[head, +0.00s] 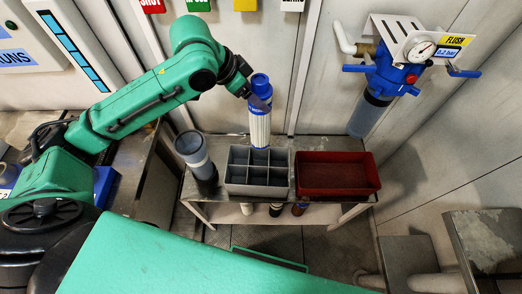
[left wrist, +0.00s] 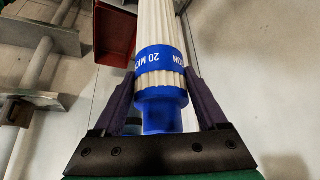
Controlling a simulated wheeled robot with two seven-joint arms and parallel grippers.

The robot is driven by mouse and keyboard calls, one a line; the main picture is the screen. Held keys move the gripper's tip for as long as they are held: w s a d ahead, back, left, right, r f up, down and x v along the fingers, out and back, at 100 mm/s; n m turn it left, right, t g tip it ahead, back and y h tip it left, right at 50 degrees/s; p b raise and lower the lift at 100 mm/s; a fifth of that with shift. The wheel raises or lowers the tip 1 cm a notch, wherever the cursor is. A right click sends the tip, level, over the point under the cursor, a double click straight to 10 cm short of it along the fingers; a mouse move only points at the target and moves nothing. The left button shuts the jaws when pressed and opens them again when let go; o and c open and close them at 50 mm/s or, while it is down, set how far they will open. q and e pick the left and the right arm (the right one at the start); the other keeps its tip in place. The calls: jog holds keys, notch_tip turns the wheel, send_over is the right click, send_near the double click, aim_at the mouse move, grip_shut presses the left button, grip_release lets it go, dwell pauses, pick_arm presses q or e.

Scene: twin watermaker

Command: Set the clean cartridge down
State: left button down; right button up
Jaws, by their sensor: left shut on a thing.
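The cartridge (head: 260,130) is white and pleated with a blue cap, and hangs upright in the head view. My left gripper (head: 262,103) is shut on its blue top end. The left wrist view shows the fingers (left wrist: 160,84) on both sides of the blue collar, which has white lettering, with the pleated body (left wrist: 158,28) beyond. The cartridge's lower end shows at the back edge of the grey divided crate (head: 257,189); I cannot tell whether it is above, behind or inside a compartment. My right gripper is not in view.
The crate stands on a metal bench (head: 226,209). A red tray (head: 337,190) sits to its right and also shows in the left wrist view (left wrist: 115,38). A grey-blue cylinder (head: 192,152) stands to its left. A blue filter housing with a gauge (head: 385,75) hangs on the right wall.

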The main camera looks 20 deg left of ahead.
aim_at(254, 117)
pick_arm(q)
jog(key=f, duration=0.1)
jog(key=s+f, duration=0.1)
jog(key=f, duration=0.1)
jog(key=s+f, duration=0.1)
jog(key=f, duration=0.1)
jog(key=shift+s, duration=0.1)
jog(key=f, duration=1.2)
jog(key=shift+w, duration=0.5)
grip_release()
jog(key=shift+f, duration=0.15)
jog(key=v, duration=1.2)
jog(key=shift+s+p, duration=0.2)
jog(key=shift+p, duration=0.1)
